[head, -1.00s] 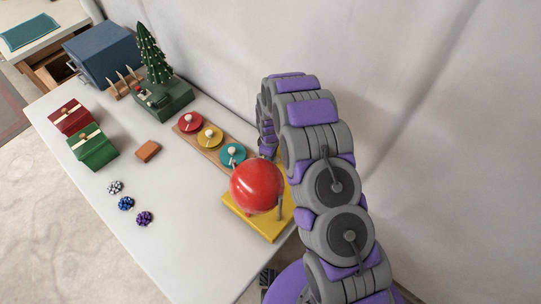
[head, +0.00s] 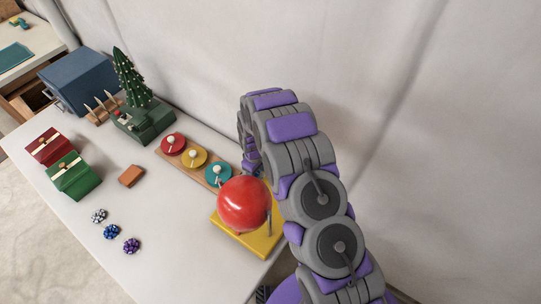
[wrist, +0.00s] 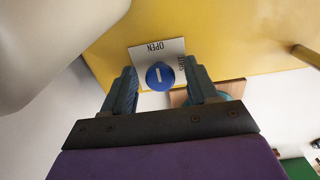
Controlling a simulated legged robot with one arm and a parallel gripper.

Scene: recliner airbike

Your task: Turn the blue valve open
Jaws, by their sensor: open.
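The blue valve (wrist: 160,75) is a round knob with a white bar, on a white label plate (wrist: 172,47) reading OPEN and SHUT. The bar runs nearly up and down in the wrist view, roughly in line with the word OPEN above it. The plate is on a yellow base (wrist: 225,30), which also shows in the head view (head: 232,239) under a red balloon-like ball (head: 244,204). My gripper (wrist: 160,68) is open, its fingers to the left and right of the valve in the picture; contact cannot be told. The valve and gripper are hidden in the head view.
A board with red (head: 173,144), yellow (head: 193,156) and teal (head: 218,175) discs lies beside the yellow base. Gift boxes, bows, an orange block (head: 131,176), a small tree and a blue box (head: 78,80) stand farther left. A wall rises behind the table.

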